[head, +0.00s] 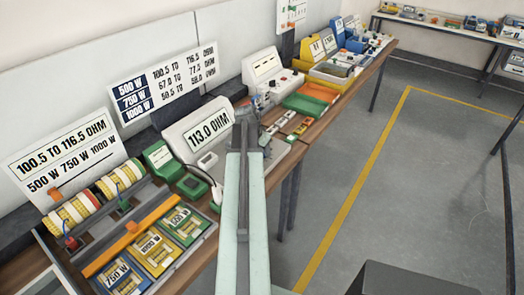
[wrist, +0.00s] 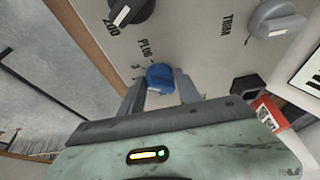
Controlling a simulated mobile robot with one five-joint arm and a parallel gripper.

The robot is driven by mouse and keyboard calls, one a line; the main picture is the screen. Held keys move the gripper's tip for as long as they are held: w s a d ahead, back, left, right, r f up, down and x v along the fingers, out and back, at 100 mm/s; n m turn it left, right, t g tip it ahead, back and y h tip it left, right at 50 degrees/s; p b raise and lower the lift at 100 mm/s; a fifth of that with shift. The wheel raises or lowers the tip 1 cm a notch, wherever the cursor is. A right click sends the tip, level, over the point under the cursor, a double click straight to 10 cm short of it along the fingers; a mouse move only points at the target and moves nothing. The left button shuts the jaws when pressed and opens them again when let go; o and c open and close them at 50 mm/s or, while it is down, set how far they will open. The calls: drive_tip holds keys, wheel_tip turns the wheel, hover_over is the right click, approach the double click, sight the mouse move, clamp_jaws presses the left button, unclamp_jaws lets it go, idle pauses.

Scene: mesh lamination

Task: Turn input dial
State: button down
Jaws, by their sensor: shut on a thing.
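A blue dial (wrist: 160,77) sits on a pale panel in the wrist view, beside the printed words PLUG and 3. My gripper (wrist: 160,88) has one finger on each side of it and is shut on it. Whether this is the input dial cannot be read. In the head view my gripper (head: 246,112) reaches the bench beside the meter (head: 208,136), which reads 113.0 OHM. The arm hides the dial there.
A dark knob (wrist: 130,10) by the mark 200 and a grey knob (wrist: 277,18) by TRIM are on the same panel. A tray (head: 205,232) with colored cards lies at the bench's near end.

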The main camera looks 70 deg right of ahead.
drive_tip(key=n+t, duration=0.1)
drive_tip(key=n, duration=0.3)
drive_tip(key=n+t, duration=0.1)
drive_tip(key=n, duration=0.1)
drive_tip(key=shift+s+n+t, duration=0.25)
drive_tip(key=shift+n+t, duration=0.05)
idle(0.3)
drive_tip(key=c, duration=0.9)
unclamp_jaws()
drive_tip(key=p+v, duration=0.7)
drive_tip(key=shift+a+r, duration=0.2)
drive_tip(key=shift+r, duration=0.15)
